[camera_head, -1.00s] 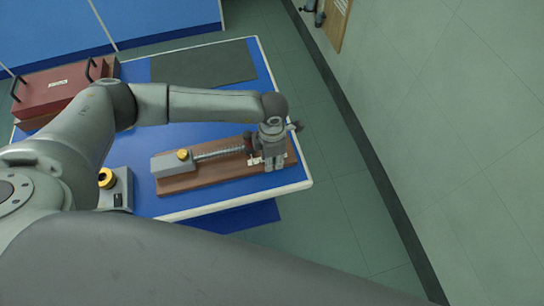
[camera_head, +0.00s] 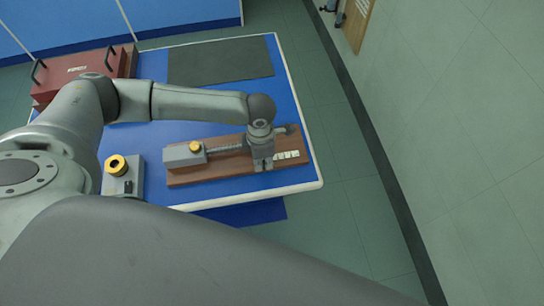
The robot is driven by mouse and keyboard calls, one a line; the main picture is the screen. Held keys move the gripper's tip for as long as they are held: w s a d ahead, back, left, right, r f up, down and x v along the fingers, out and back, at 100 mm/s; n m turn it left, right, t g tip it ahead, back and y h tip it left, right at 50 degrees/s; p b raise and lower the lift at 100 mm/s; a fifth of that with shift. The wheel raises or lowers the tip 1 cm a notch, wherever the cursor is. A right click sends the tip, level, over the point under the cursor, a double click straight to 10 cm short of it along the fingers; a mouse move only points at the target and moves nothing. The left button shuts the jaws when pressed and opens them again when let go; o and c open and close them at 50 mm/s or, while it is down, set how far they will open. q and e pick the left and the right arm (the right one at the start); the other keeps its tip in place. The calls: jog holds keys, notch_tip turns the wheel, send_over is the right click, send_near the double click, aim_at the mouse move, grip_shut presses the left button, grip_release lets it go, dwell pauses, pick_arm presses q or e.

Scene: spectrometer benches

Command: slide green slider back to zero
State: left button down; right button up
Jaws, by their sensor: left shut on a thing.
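A brown wooden base (camera_head: 215,169) lies near the front edge of the blue bench. A grey block with a yellow knob (camera_head: 195,147) stands at its left end, and a ribbed spring-like part (camera_head: 227,147) runs right from it towards my gripper. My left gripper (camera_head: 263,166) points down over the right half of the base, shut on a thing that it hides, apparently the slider. No green shows. A white marked scale (camera_head: 287,155) shows just right of the gripper. My right gripper is not in view.
A grey box with a yellow knob (camera_head: 117,167) stands left of the base. A dark red case (camera_head: 85,72) with black handles sits at the back left. A dark mat (camera_head: 220,62) lies clear at the back. The bench's right edge (camera_head: 306,135) is close to the base.

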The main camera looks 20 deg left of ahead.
pick_arm(q)
jog(key=shift+a, duration=0.15)
jog(key=c, duration=1.7)
grip_release()
jog(key=shift+s, duration=0.1)
jog(key=shift+c, duration=0.2)
jog(key=o, duration=0.4)
jog(key=shift+a, duration=0.1)
jog(key=shift+c, duration=0.2)
jog(key=shift+r, duration=0.25)
notch_tip(320, 180, up, 12)
jog(key=shift+f, duration=0.2)
